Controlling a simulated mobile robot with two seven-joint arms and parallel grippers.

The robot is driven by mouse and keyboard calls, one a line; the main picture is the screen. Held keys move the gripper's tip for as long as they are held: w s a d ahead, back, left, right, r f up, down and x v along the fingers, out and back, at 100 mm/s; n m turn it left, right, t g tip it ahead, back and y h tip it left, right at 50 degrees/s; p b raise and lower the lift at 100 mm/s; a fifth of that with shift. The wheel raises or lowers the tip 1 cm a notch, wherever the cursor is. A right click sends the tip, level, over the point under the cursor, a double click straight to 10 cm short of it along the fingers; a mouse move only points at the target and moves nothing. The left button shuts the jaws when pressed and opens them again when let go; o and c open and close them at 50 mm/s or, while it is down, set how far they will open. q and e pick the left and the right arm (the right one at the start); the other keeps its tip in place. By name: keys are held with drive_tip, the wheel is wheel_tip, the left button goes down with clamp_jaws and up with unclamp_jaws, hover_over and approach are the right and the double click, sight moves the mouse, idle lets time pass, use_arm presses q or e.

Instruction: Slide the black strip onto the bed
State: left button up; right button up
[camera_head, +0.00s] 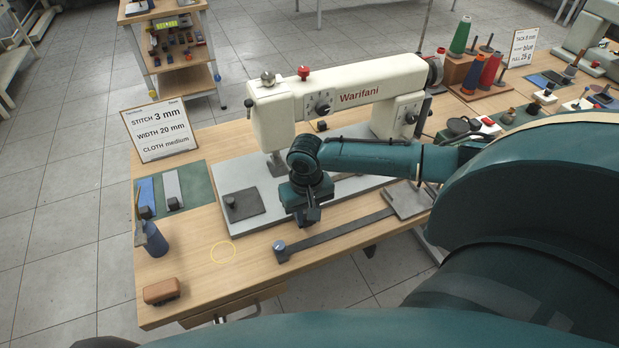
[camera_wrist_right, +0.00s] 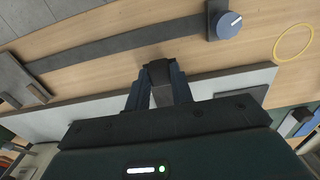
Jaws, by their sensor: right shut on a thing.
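My right gripper (camera_head: 308,217) is over the front edge of the light grey bed (camera_head: 275,220), beneath the white sewing machine. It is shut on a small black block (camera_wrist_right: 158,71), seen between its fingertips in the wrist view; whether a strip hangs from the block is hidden. A long dark bar (camera_head: 340,229) with a blue-grey knob lies on the table in front of the bed, apart from the gripper; it also shows in the wrist view (camera_wrist_right: 120,45). A dark square piece (camera_head: 262,203) with a knob lies on the bed's left part. My left gripper is not in view.
A green mat (camera_head: 199,184) at the left carries a blue strip and a light grey strip (camera_head: 172,186) with black grips. A blue bottle (camera_head: 155,241), a brown block (camera_head: 162,291) and a yellow ring (camera_head: 223,252) are at the front left. A grey plate (camera_head: 405,203) sits at the right.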

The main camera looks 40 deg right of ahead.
drive_tip(key=shift+w, duration=0.45)
drive_tip(key=shift+w+d+f+b, duration=0.2)
drive_tip(key=shift+w+b, duration=0.5)
drive_tip(key=shift+b, duration=0.1)
drive_tip(key=shift+w+d+b, duration=0.25)
drive_tip(key=shift+w+b, duration=0.7)
drive_tip(key=shift+b, duration=0.05)
drive_tip(key=shift+w+d+b, duration=0.15)
drive_tip(key=shift+w+b, duration=0.5)
drive_tip(key=shift+b, duration=0.1)
drive_tip(key=shift+w+d+b, duration=0.15)
drive_tip(key=shift+w+b, duration=0.4)
drive_tip(key=shift+b, duration=0.05)
drive_tip(key=shift+r, duration=0.15)
drive_tip(key=shift+f+p, duration=0.25)
drive_tip(key=shift+p, duration=0.2)
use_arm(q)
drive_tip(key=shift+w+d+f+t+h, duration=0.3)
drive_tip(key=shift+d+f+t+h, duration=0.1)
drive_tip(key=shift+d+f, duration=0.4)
use_arm(e)
drive_tip(key=shift+f, duration=0.15)
